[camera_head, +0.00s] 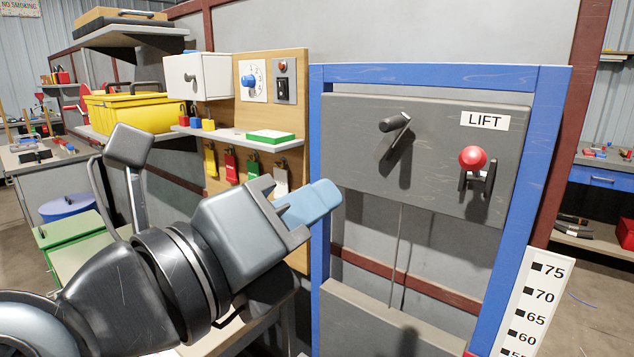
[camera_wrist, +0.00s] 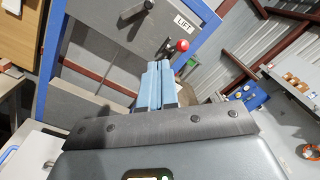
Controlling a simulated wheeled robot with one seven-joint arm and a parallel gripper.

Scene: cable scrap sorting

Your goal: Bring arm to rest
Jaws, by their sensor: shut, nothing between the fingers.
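My gripper (camera_head: 318,205) points right and slightly up in the head view, in front of the left post of a blue frame. Its blue fingers are closed together and hold nothing. In the wrist view my gripper (camera_wrist: 160,66) shows its two fingers side by side, with the lift panel beyond them. The grey lift panel (camera_head: 440,130) carries a black lever (camera_head: 395,125), a red ball knob (camera_head: 473,158) and a "LIFT" label (camera_head: 485,120). The fingertips look apart from the panel and its controls.
A wooden board (camera_head: 300,60) with switches stands left of the blue frame (camera_head: 440,74). A yellow toolbox (camera_head: 135,108) sits further left. A number scale (camera_head: 525,310) stands at lower right.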

